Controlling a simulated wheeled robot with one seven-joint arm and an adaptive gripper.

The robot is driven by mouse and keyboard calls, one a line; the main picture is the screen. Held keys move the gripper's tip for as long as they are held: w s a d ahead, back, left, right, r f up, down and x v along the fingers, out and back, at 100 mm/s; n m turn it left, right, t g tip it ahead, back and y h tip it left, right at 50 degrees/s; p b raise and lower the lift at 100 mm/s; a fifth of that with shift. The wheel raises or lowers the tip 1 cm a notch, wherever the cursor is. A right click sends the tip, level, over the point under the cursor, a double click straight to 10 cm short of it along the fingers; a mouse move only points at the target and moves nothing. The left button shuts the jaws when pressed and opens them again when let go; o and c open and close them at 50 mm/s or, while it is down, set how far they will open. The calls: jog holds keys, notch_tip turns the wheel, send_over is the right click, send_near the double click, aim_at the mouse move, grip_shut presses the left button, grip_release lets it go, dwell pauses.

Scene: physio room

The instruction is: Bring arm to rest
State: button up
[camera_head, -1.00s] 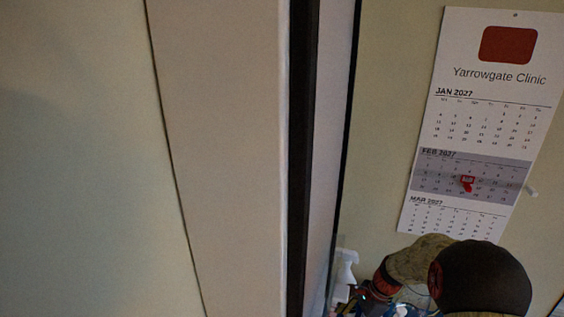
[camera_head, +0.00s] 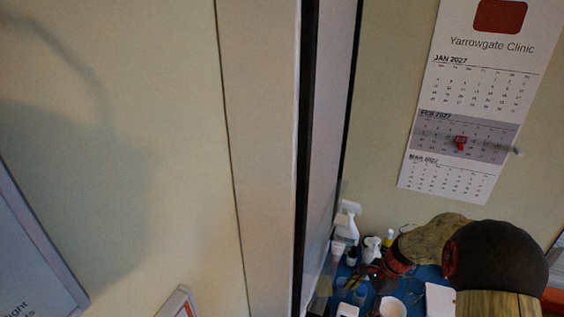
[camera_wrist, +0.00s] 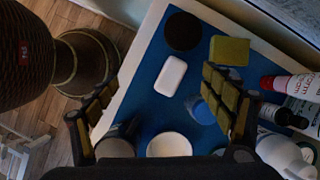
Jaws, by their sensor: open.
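My gripper (camera_wrist: 160,103) shows in the wrist view with its two padded fingers spread wide apart, open and with nothing between the pads. It is over a table with a blue top (camera_wrist: 138,108) and a pale edge. A white rounded block (camera_wrist: 171,76) lies on the blue top, seen in the gap between the fingers. A white bowl (camera_wrist: 169,145) stands at the lower middle, partly cut off by the dark gripper body.
A green block (camera_wrist: 229,51) and black disc (camera_wrist: 183,31) lie at the table's far end. Bottles crowd the right, including a red-and-white one (camera_wrist: 298,86). A white spray bottle (camera_head: 347,222) stands beside the wall post (camera_head: 262,150). A calendar (camera_head: 470,95) hangs behind.

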jog(key=s+a+r+n+t+h+b, duration=0.1)
jog(key=s+a+r+n+t+h, duration=0.1)
jog(key=s+r+n, duration=0.6)
jog(key=s+a+r+n+t+h+b, duration=0.1)
jog(key=s+r+n, duration=0.7)
jog(key=s+r, duration=0.8)
notch_tip(320, 180, up, 4)
jog(key=a+t+h, duration=0.1)
jog(key=t, duration=0.1)
jog(key=shift+a+r+n+t, duration=0.15)
jog(key=shift+a+n+t, duration=0.15)
jog(key=shift+a+n, duration=0.1)
